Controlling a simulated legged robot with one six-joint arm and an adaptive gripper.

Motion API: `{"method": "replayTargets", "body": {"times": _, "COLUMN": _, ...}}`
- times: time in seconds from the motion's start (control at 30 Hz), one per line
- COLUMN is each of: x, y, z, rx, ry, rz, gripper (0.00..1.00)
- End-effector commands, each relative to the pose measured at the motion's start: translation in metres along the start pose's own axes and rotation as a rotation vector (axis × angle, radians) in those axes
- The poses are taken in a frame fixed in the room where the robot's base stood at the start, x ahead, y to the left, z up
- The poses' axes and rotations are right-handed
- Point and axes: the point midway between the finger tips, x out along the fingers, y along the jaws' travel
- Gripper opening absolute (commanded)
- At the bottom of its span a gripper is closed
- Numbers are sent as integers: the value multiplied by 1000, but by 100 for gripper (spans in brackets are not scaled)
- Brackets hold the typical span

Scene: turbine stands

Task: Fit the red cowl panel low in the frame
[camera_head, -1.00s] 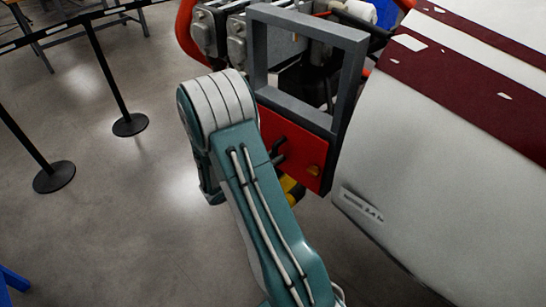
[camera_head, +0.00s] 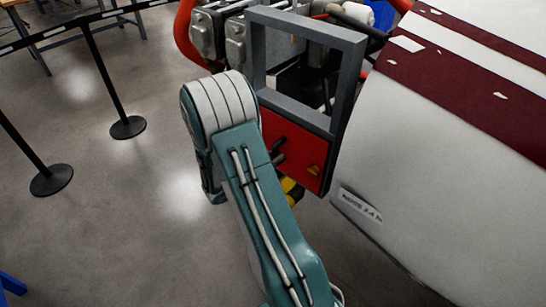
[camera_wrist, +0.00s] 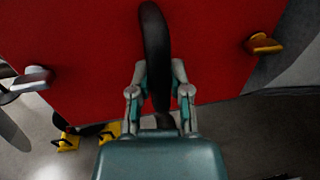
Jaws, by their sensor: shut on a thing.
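The red cowl panel (camera_head: 292,148) sits in the lower part of the grey frame (camera_head: 302,107), just below its crossbar, in the head view. It fills most of the wrist view (camera_wrist: 230,50). A black handle (camera_wrist: 156,50) stands out from the panel, and a yellow latch (camera_wrist: 264,44) is at its right side. My gripper (camera_wrist: 160,75) is shut on the black handle, with one finger on each side. In the head view my arm hides the panel's left part and the gripper. I cannot tell whether the panel is fully seated.
A large white cowling with dark red stripes (camera_head: 440,180) stands close on the right. Grey machinery (camera_head: 235,35) is behind the frame. Black barrier posts (camera_head: 105,80) stand at the left on open floor. Yellow parts (camera_wrist: 68,141) show below the panel.

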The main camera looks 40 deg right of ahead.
Motion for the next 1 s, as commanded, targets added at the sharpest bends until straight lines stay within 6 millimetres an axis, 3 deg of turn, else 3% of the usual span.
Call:
{"method": "replayTargets", "body": {"times": 0.27, "x": 4, "y": 2, "z": 1, "rx": 7, "ry": 0, "rz": 0, "gripper": 0}}
{"method": "replayTargets", "body": {"times": 0.3, "x": 4, "y": 2, "z": 1, "rx": 7, "ry": 0, "rz": 0, "gripper": 33}}
{"method": "replayTargets", "body": {"times": 0.37, "x": 4, "y": 2, "z": 1, "rx": 7, "ry": 0, "rz": 0, "gripper": 59}}
{"method": "replayTargets", "body": {"times": 0.4, "x": 4, "y": 2, "z": 1, "rx": 6, "ry": 0, "rz": 0, "gripper": 64}}
{"method": "replayTargets", "body": {"times": 0.67, "x": 0, "y": 1, "z": 2, "rx": 5, "ry": -3, "rz": 1, "gripper": 64}}
{"method": "replayTargets", "body": {"times": 0.7, "x": 0, "y": 1, "z": 1, "rx": 3, "ry": -1, "rz": 1, "gripper": 75}}
{"method": "replayTargets", "body": {"times": 1.0, "x": 0, "y": 1, "z": 1, "rx": 3, "ry": -1, "rz": 0, "gripper": 75}}
